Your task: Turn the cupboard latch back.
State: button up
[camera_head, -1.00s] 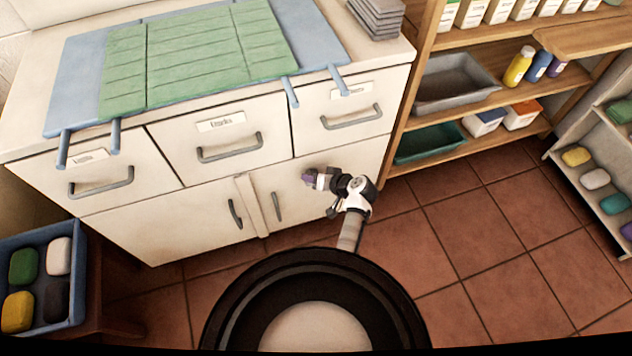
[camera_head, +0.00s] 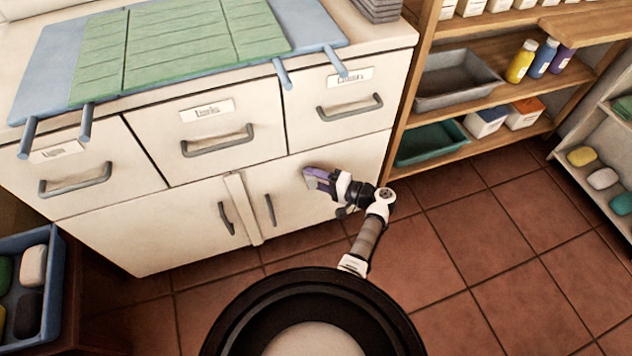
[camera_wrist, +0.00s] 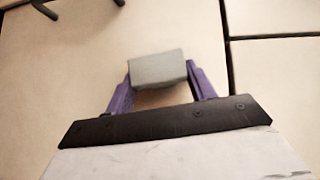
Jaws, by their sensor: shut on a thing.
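My gripper (camera_head: 312,177) has purple fingers and is in front of the right cupboard door (camera_head: 292,213), up and to the right of its handle (camera_head: 270,210). In the wrist view the fingers (camera_wrist: 159,72) are shut on a grey block (camera_wrist: 158,66) with the pale cupboard front behind it. I cannot tell whether this block is the latch or a loose piece, or whether it touches the door. No separate latch can be made out. The left door (camera_head: 165,230) and right door look shut, with a vertical strip (camera_head: 242,208) between them.
Three drawers with grey handles lie above the doors; a towel and green mat (camera_head: 180,45) cover the worktop. A wooden shelf (camera_head: 470,145) with trays and bottles stands right. A blue crate (camera_head: 60,265) is at lower left. The tiled floor (camera_head: 460,260) on the right is clear.

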jog(key=shift+f+m+y+b, duration=0.15)
jog(key=shift+m+y+b, duration=0.2)
jog(key=shift+m+y, duration=0.05)
jog(key=shift+t, duration=0.3)
jog(key=o, duration=1)
jog(key=b+v, duration=0.2)
jog(key=v, duration=1.1)
jog(key=shift+s+d+f, duration=0.1)
jog(key=shift+d, duration=0.25)
